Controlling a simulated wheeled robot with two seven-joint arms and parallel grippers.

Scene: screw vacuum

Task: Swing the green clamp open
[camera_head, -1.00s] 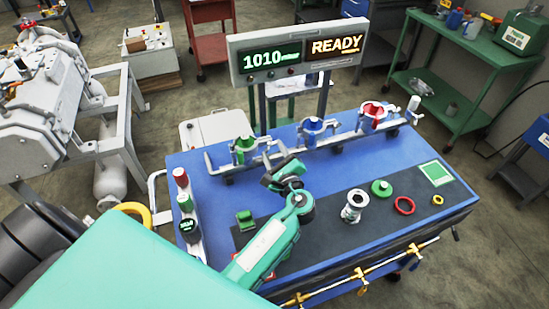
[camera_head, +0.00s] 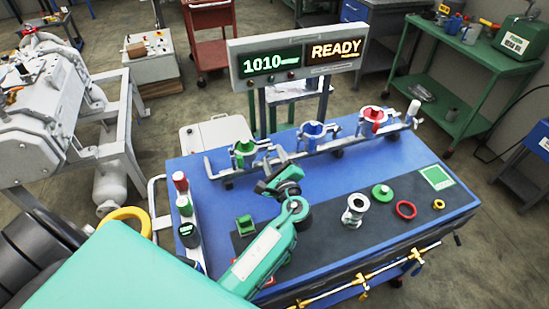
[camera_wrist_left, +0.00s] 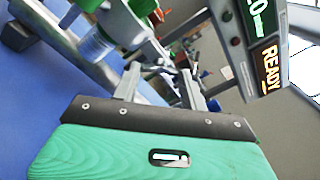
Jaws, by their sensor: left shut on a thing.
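The green clamp (camera_head: 243,147) stands at the left end of the silver pipe along the back of the blue bench. It is a green fitting with silver clamp parts around it. My left gripper (camera_head: 272,153) is just to its right. In the left wrist view, the gripper's two grey fingers (camera_wrist_left: 160,88) are shut on a silver part of the clamp (camera_wrist_left: 152,55). The green and blue parts of the fitting (camera_wrist_left: 103,38) show at upper left. The exact contact is small and partly hidden by the fingers. My right gripper is not in view.
A blue clamp (camera_head: 313,131) and a red clamp (camera_head: 373,116) stand further right along the pipe. A silver fitting (camera_head: 354,210), a green cap (camera_head: 382,192) and a red ring (camera_head: 405,209) lie on the dark mat. The display (camera_head: 298,55) behind reads READY.

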